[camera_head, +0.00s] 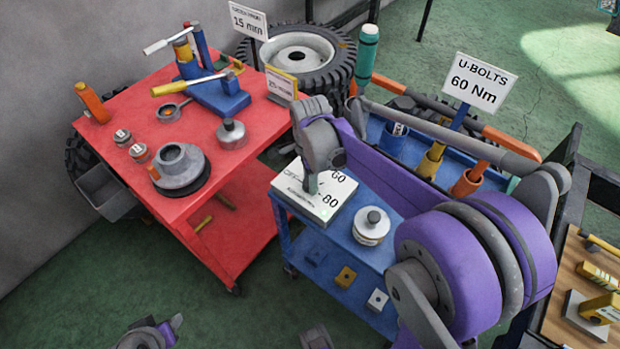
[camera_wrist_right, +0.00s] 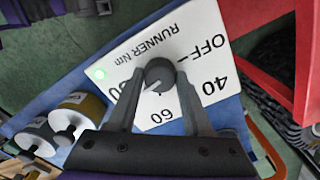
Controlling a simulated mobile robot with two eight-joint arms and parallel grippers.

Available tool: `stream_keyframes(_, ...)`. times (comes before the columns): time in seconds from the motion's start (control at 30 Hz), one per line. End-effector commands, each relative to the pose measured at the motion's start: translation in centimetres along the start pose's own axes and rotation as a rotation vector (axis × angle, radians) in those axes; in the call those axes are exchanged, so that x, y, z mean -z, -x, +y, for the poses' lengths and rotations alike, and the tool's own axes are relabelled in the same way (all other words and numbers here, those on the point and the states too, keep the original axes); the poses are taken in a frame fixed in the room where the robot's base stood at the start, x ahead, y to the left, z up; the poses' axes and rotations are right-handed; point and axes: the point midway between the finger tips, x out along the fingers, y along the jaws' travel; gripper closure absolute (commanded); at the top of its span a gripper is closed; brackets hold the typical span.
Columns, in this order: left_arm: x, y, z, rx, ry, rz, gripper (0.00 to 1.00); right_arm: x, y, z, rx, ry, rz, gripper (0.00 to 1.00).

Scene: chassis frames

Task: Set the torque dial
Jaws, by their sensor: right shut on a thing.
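The torque dial is a dark round knob (camera_wrist_right: 159,74) on a white panel (camera_wrist_right: 125,48) marked OFF, 40, 60 and a partly hidden number. The panel (camera_head: 290,197) lies on the blue cart, its knob hidden by my gripper in the head view. My right gripper (camera_head: 310,186) reaches down onto it. In the right wrist view its two fingers (camera_wrist_right: 154,80) are shut on the knob. A small white mark on the knob points to the lower left, roughly between 60 and the partly hidden number. A green light (camera_wrist_right: 99,73) glows on the panel. A sign (camera_head: 480,82) reads "U-BOLTS 60 Nm".
The blue cart (camera_head: 345,250) also holds a metal weight-like piece (camera_head: 371,225) close to the panel. A red cart (camera_head: 255,160) with several tools and parts stands to the left. A wooden-topped bench (camera_head: 560,318) is at the right. Part of my left arm shows at the bottom edge.

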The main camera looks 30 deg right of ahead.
Motion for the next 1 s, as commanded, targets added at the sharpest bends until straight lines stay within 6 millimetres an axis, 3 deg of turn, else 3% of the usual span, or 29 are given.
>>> stream_keyframes(0.4,-0.04,-0.06,0.00,0.000,0.000,0.000,0.55,0.01,0.03,-0.02,0.001,-0.169,0.000,1.00)
stream_keyframes(0.9,-0.04,-0.06,0.00,0.000,0.000,0.000,0.55,0.00,0.02,-0.02,0.000,-0.188,0.000,1.00)
stream_keyframes(0.93,-0.04,-0.06,0.00,0.000,0.000,0.000,0.55,0.00,0.02,-0.02,0.000,-0.188,0.000,0.48)
stream_keyframes(1.0,-0.04,-0.06,0.00,0.000,0.000,0.000,0.55,0.00,0.02,-0.02,0.000,-0.188,0.000,0.35)
